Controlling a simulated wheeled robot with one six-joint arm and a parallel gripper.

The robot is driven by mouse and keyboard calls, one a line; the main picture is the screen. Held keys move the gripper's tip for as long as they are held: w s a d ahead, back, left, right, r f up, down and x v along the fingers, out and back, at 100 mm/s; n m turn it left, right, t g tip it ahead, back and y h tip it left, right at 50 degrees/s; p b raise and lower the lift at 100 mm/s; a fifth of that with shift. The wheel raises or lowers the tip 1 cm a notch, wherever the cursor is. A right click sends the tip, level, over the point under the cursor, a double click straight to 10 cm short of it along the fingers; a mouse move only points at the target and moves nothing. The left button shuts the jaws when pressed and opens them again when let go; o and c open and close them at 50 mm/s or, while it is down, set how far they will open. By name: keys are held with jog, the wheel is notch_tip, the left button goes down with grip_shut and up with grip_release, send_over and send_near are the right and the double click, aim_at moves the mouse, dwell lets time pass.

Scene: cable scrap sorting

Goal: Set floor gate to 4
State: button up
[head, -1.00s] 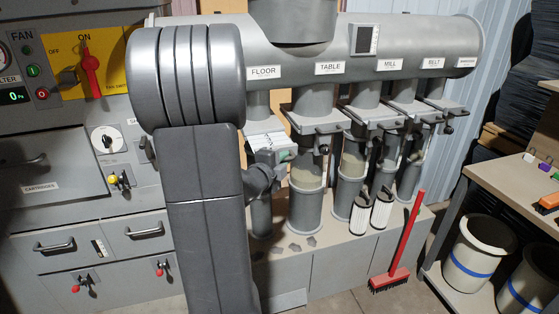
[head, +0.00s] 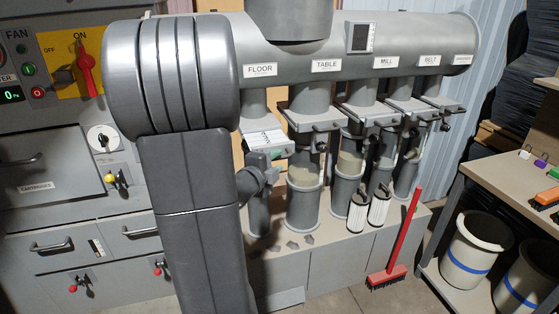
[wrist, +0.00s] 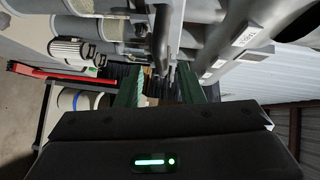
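The FLOOR label (head: 260,70) marks the leftmost pipe on the big grey duct in the head view. Below it is the floor gate (head: 265,141), a pale plate with fine dark marks. Its setting is too small to read, and any knob is hidden. My gripper (head: 275,165) is beside and just below this gate, partly hidden behind my own arm. In the wrist view my gripper (wrist: 160,85) has its two green fingers apart, with no object clearly held between them. Grey gate hardware (wrist: 165,30) stands beyond the fingertips; I cannot tell whether they touch it.
The TABLE gate (head: 312,118) and other gates with dark knobs line up to the right. A red broom (head: 404,240) leans against the low plinth. A workbench (head: 490,172) with bins stands at right. The fan switch panel (head: 70,50) is at left.

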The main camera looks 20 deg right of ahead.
aim_at(279, 159)
jog(key=v, duration=1.1)
jog(key=shift+d, duration=0.2)
jog(key=x, duration=1.4)
jog(key=shift+w+a, duration=0.1)
jog(key=shift+a, duration=0.05)
jog(key=shift+w+a+p, duration=0.1)
jog(key=shift+w+p, duration=0.25)
